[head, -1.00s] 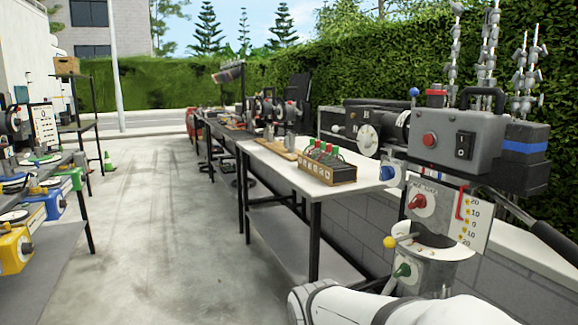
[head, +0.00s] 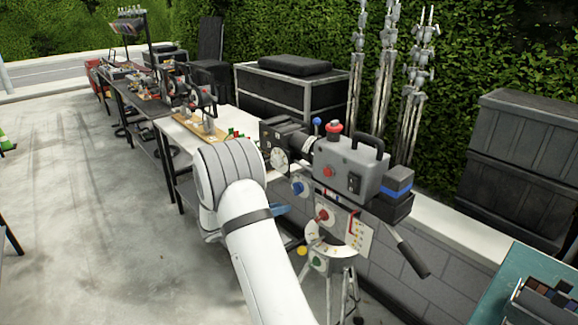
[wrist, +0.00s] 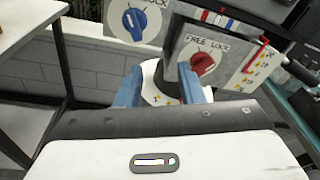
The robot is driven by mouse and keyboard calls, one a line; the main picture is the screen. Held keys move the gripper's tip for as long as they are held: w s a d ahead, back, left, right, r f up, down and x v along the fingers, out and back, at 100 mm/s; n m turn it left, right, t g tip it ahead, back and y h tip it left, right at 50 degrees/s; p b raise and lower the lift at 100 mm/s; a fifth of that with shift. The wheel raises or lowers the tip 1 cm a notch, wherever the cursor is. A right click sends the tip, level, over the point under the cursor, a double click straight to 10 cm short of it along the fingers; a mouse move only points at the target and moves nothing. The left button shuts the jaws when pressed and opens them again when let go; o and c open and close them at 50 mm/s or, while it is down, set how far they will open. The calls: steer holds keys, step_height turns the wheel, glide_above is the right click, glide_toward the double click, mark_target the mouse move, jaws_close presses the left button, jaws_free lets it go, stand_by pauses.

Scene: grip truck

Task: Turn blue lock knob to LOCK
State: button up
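The blue lock knob (wrist: 136,21) sits on a white dial plate at the top of the wrist view, with part of the word LOCK to its right. Its white mark points up and slightly left; the rest of the label is cut off. It also shows in the head view (head: 299,188) on the side of the camera head. My gripper (wrist: 159,70) has two blue fingers spread apart with nothing between them. It is below the blue knob, apart from it. In the head view my arm hides most of the gripper; a blue finger (head: 280,209) shows.
A green knob and yellow ball (head: 302,251) are lower on the tripod head. A pan handle (head: 413,259) sticks out right. A work table (head: 180,137) stands behind my arm.

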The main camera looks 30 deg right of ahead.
mark_target(293, 189)
steer(key=w+d+n+p, duration=0.1)
steer(key=d, duration=0.1)
steer(key=w+d+r+n+t+p, duration=0.1)
steer(key=w+d, duration=0.1)
steer(key=d, duration=0.1)
steer(key=w+d+n+t+h+p, duration=0.1)
steer(key=d+p, duration=0.1)
steer(key=d, duration=0.1)
steer(key=shift+w+d+r, duration=0.1)
steer(key=shift+w+r, duration=0.05)
steer(key=shift+w, duration=0.25)
